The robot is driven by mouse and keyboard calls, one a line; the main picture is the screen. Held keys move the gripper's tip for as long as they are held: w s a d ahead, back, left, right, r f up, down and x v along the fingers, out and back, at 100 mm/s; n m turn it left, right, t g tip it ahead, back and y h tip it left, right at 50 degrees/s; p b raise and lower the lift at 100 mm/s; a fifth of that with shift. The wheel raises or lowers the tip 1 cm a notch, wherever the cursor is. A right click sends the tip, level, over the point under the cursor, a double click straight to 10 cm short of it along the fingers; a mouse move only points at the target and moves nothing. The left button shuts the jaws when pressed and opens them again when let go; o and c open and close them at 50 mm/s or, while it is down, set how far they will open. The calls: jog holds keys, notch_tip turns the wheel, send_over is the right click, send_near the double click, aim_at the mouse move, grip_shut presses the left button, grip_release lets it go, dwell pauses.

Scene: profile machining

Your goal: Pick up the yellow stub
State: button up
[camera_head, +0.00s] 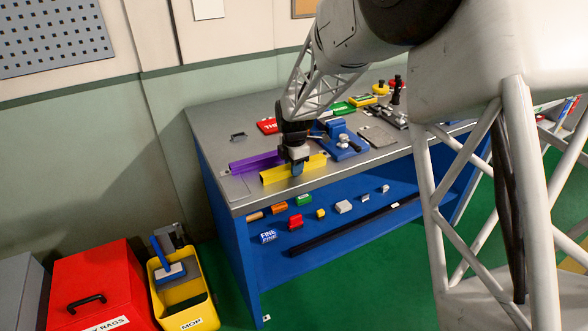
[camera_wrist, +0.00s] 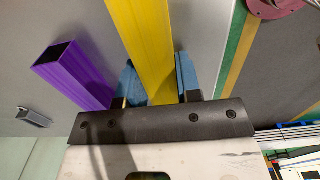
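The yellow stub (camera_head: 280,173) is a long yellow bar lying near the front left edge of the grey workbench. It also shows in the wrist view (camera_wrist: 143,40), running up from my gripper's palm. My gripper (camera_head: 297,167) points down over the stub, its blue fingers low and straddling it. In the wrist view my gripper's (camera_wrist: 160,80) fingers stand on either side of the stub, very close to it. Whether both press on it is unclear. A purple square tube (camera_head: 256,162) lies just behind and left of the stub; its open end shows in the wrist view (camera_wrist: 75,76).
The workbench (camera_head: 225,112) holds a blue vise-like fixture (camera_head: 343,138) to the right and a red box (camera_head: 267,126) behind. A small dark handle-like part (camera_head: 238,136) lies at left. The blue shelf below holds several small parts and a long black bar (camera_head: 350,228).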

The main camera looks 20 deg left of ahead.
jog(key=c, duration=0.3)
jog(key=shift+r, duration=0.2)
jog(key=shift+r, duration=1.55)
jog(key=shift+s+d+r, duration=0.1)
jog(key=shift+s+d, duration=0.1)
jog(key=shift+s, duration=0.1)
jog(key=s+d, duration=0.2)
jog(key=s, duration=0.2)
jog(key=s+d+r, duration=0.1)
jog(key=s+d, duration=0.2)
jog(key=s, duration=0.1)
jog(key=s+d, duration=0.2)
jog(key=s, duration=0.3)
jog(key=shift+s+d+r, duration=0.1)
jog(key=shift+d+r, duration=0.05)
jog(key=shift+d, duration=0.25)
